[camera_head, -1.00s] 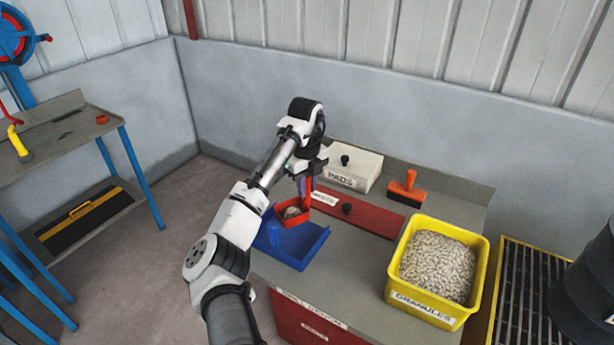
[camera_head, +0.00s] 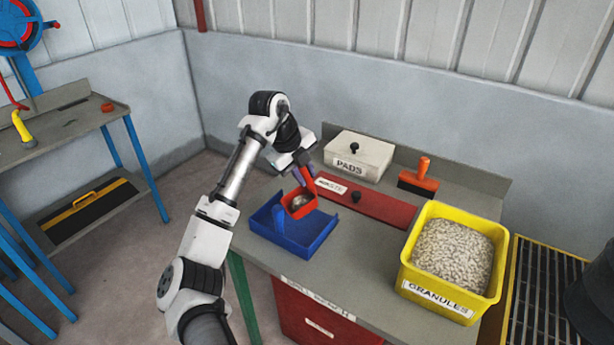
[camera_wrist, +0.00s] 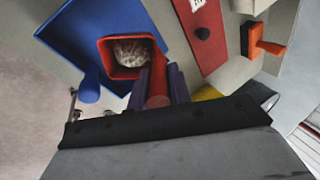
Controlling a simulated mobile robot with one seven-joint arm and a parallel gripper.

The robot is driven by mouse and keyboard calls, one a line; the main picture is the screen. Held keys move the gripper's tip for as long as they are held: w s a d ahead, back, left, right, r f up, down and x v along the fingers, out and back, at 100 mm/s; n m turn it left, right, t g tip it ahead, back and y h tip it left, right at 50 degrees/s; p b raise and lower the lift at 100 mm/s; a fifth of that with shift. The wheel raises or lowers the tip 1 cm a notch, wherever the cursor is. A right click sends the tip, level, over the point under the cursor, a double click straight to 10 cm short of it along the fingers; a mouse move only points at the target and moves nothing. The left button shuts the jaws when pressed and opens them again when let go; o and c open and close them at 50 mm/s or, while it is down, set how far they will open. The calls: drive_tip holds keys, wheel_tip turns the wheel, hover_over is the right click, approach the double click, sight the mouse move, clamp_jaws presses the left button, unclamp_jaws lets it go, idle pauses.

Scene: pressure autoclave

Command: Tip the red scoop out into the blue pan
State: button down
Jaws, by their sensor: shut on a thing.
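The red scoop (camera_head: 299,204) is in my gripper (camera_head: 303,174), which is shut on its red handle. The scoop hangs over the back right part of the blue pan (camera_head: 308,244), tilted. Granules show inside it, and in the wrist view the scoop (camera_wrist: 124,42) holds a pale heap of them. The blue pan (camera_wrist: 68,33) lies behind the scoop in the wrist view, its visible floor bare. A blue handle (camera_head: 279,222) stands at the pan's left side. The gripper's fingers (camera_wrist: 158,85) flank the scoop's handle.
A yellow tub of granules (camera_head: 450,253) stands at the right of the bench. A red lid marked waste (camera_head: 370,203), a white pads box (camera_head: 354,158) and an orange-handled tool (camera_head: 419,178) lie behind. Bare bench top lies between pan and tub.

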drive_tip(key=a+t+h+b, duration=0.1)
drive_tip(key=h+b, duration=0.1)
drive_tip(key=s+a+h+b, duration=0.1)
drive_tip(key=a+b, duration=0.1)
drive_tip(key=s+a+t+h+b, duration=0.1)
drive_tip(key=a+h+b, duration=0.1)
drive_tip(key=b, duration=0.1)
drive_tip(key=shift+s+r+t+h, duration=0.1)
drive_tip(key=shift+r+t+h, duration=0.1)
drive_tip(key=shift+t+h, duration=0.1)
drive_tip(key=a+h+b, duration=0.1)
drive_tip(key=b, duration=0.2)
drive_tip(key=s+a+t+h+b, duration=0.1)
drive_tip(key=a+h+b, duration=0.1)
drive_tip(key=b, duration=0.1)
drive_tip(key=s+a+f+t+h+b, duration=0.1)
drive_tip(key=h+b, duration=0.1)
drive_tip(key=b, duration=0.1)
drive_tip(key=shift+a+f, duration=0.1)
drive_tip(key=shift+a, duration=0.2)
drive_tip(key=shift+h, duration=0.3)
drive_tip(key=shift+s+r, duration=0.1)
drive_tip(key=shift+r, duration=0.1)
